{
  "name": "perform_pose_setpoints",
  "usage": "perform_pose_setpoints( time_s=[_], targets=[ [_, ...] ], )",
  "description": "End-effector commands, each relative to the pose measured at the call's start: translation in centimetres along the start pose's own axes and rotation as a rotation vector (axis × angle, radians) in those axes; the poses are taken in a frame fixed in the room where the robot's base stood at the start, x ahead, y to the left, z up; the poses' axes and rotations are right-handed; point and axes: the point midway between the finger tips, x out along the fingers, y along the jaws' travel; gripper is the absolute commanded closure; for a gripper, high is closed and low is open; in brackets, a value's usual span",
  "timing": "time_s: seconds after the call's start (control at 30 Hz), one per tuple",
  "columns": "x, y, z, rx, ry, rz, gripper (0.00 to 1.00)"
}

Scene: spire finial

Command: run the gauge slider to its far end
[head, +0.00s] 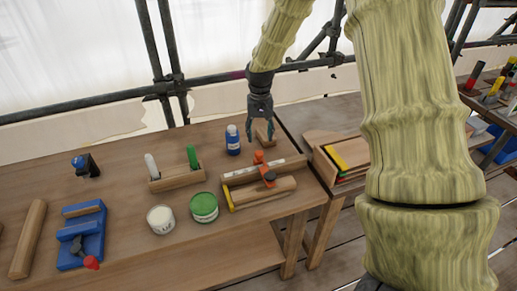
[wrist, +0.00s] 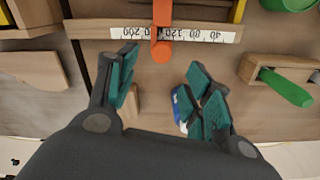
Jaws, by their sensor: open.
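The gauge is a wooden bar with a white number scale (head: 245,176) at the right part of the bench. The scale also shows in the wrist view (wrist: 195,36). Its orange slider (wrist: 162,40) sits partway along, near the 120 mark, and shows in the head view (head: 262,161) too. My gripper (head: 260,138) is open above the bench, just behind the gauge. In the wrist view my gripper (wrist: 164,72) has its fingers spread, one to each side of the slider's line, apart from it. Nothing is between the fingers.
A blue bottle (head: 233,141) stands close left of my gripper. A wooden holder (head: 178,179) with a green-handled and a white-handled tool is left of the gauge. A green tin (head: 204,207) and white tin (head: 161,219) stand in front. The bench's right edge is close to the gauge.

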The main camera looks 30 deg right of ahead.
Motion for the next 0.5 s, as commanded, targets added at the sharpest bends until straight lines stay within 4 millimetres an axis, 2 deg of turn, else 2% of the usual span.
perform_pose_setpoints(
  time_s=[0.5],
  targets=[
    [6.5,0.1,0.1,0.001,-0.001,0.000,0.49]
  ],
)
